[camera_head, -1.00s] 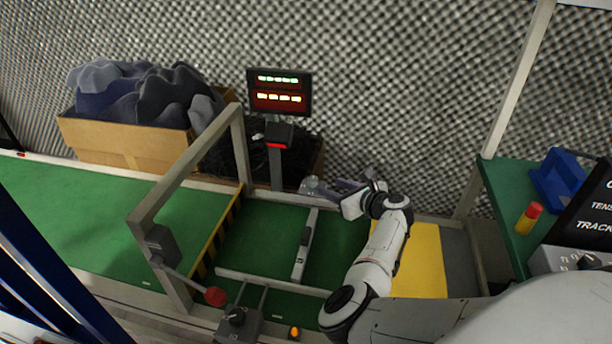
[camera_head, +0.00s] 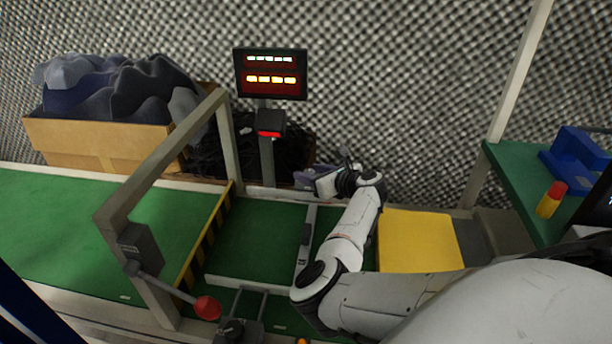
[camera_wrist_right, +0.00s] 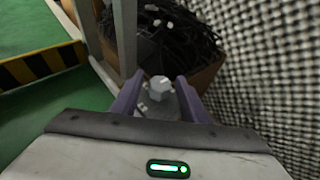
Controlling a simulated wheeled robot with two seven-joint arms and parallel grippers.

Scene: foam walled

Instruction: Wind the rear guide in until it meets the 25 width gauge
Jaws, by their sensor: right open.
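My right gripper (camera_head: 306,178) is at the back edge of the green belt, with its purple fingers spread. In the right wrist view its fingers (camera_wrist_right: 155,98) stand either side of a pale, faceted knob (camera_wrist_right: 159,88); I cannot tell if they touch it. The knob is hidden behind the gripper in the head view. A pale rail (camera_head: 275,193) runs along the belt's rear edge, likely the rear guide. A pale crosswise bar with a dark block (camera_head: 305,235) lies over the belt, perhaps the width gauge; its marking is not readable. My left gripper is not in view.
A pale frame (camera_head: 160,170) spans the belt, with a red-knobbed lever (camera_head: 207,307). A display post (camera_head: 270,75) and a bin of dark strands (camera_wrist_right: 165,40) stand behind. A yellow plate (camera_head: 420,240) lies right of my forearm.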

